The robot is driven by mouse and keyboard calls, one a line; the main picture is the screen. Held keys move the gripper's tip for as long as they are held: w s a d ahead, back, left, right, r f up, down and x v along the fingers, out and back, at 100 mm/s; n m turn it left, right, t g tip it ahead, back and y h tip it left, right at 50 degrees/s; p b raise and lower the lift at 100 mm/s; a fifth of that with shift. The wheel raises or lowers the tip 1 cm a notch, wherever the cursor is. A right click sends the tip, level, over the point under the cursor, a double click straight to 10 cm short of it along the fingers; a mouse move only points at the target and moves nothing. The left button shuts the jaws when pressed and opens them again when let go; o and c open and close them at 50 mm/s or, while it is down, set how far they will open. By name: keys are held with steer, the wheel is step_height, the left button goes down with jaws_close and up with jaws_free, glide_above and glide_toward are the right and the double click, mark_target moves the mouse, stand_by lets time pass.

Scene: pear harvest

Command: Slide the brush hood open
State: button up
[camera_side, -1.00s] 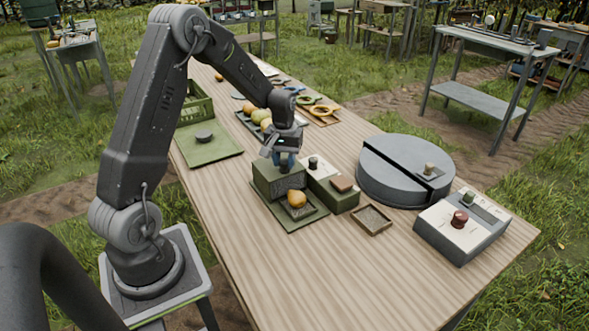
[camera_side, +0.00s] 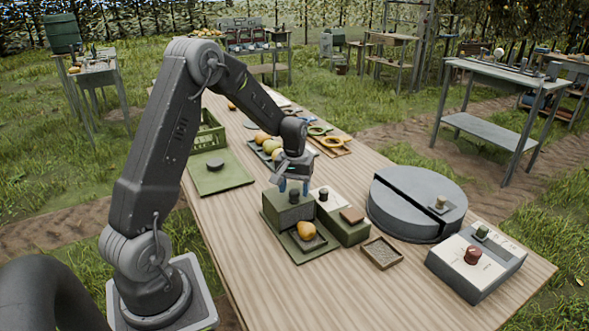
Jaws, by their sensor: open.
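The brush hood appears to be the green box (camera_side: 287,214) on the table, with a dark bristly front face. A dark knob (camera_side: 295,196) stands on its top. An orange-yellow pear (camera_side: 306,230) lies on the green tray just in front of the box. My gripper (camera_side: 293,187) points down over the box with its blue fingers apart, right at or just above the knob. I cannot tell whether the fingers touch the knob. The inside of the box is hidden.
A second green box (camera_side: 343,228) with a knob and brown pad stands close on the right. A small shallow tray (camera_side: 382,253), a round grey drum (camera_side: 400,206) and a control box (camera_side: 475,264) with a red knob lie farther right.

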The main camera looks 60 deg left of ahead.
step_height(320, 180, up, 13)
stand_by(0.3)
steer(key=s+d+r+m+t, duration=0.1)
steer(key=s+d+r+m, duration=0.1)
steer(key=s+d+r, duration=0.35)
steer(key=s+d+r+m+t, duration=0.2)
steer(key=s+d, duration=0.1)
steer(key=d, duration=0.6)
steer(key=s+d+f+m+t, duration=0.1)
steer(key=s+d+m+t, duration=0.1)
steer(key=s+d+m, duration=0.3)
steer(key=shift+s+d+t, duration=0.3)
steer(key=shift+s+d, duration=1.45)
steer(key=shift+s, duration=1.35)
